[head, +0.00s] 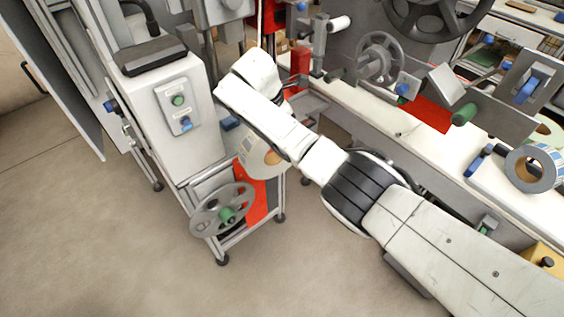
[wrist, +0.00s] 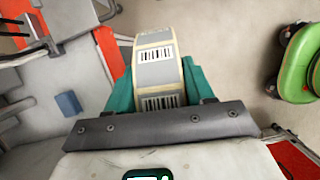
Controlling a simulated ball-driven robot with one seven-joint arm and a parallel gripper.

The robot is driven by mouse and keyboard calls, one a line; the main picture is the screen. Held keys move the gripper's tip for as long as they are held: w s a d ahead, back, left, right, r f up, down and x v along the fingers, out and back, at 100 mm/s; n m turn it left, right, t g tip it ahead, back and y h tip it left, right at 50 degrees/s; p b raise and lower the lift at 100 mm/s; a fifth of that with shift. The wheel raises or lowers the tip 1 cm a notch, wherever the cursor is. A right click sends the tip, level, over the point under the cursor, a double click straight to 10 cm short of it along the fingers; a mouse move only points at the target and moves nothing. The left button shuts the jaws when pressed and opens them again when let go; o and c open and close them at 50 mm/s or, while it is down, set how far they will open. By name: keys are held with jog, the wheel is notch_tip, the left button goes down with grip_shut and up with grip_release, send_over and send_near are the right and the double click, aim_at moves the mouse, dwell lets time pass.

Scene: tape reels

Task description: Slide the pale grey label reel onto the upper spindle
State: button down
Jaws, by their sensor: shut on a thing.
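The pale grey label reel (wrist: 156,70) shows edge-on in the wrist view, with grey labels and barcodes on a cream strip. My gripper (wrist: 158,88) has its teal fingers on both sides of the reel and is shut on it. In the head view, part of the reel (head: 262,160) shows just below my white wrist, in front of the machine's red panel. My fingers are hidden behind the wrist there. I cannot make out the upper spindle in either view; the reel or my arm may cover it. Whether the reel touches a spindle cannot be told.
Below the reel, a grey spoked wheel with a green hub (head: 227,214) sits on the machine's low frame. A white cabinet with a button box (head: 178,105) stands to the left. Another reel (head: 531,169) lies on the bench at right. The floor at front left is clear.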

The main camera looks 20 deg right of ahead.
jog(key=w+d+r+n+t, duration=0.2)
jog(key=d+r, duration=0.1)
jog(key=r, duration=0.7)
jog(key=w+d+r+n+t+h, duration=0.1)
jog(key=w+d+r+n+t, duration=0.15)
jog(key=r, duration=0.85)
jog(key=w+d+r+n+t, duration=0.1)
jog(key=d+r+n, duration=0.2)
jog(key=r, duration=0.7)
jog(key=s+d+r+n+t+y, duration=0.1)
jog(key=s+r+n+t+y, duration=0.3)
jog(key=r, duration=0.8)
jog(key=s+a+f+n+t+y+p, duration=0.1)
jog(key=s+f+n+t+y, duration=0.2)
jog(key=s, duration=0.5)
jog(key=s+a+f+n+t+y+p, duration=0.1)
jog(key=s+n+t+y, duration=0.35)
jog(key=s, duration=0.45)
jog(key=shift+g, duration=0.4)
jog(key=d, duration=0.1)
jog(key=w+d, duration=0.1)
jog(key=d, duration=0.1)
jog(key=shift+w+d+r, duration=0.2)
jog(key=shift+w+d, duration=0.1)
jog(key=shift+w, duration=0.1)
jog(key=shift+s, duration=0.1)
jog(key=shift+d, duration=0.1)
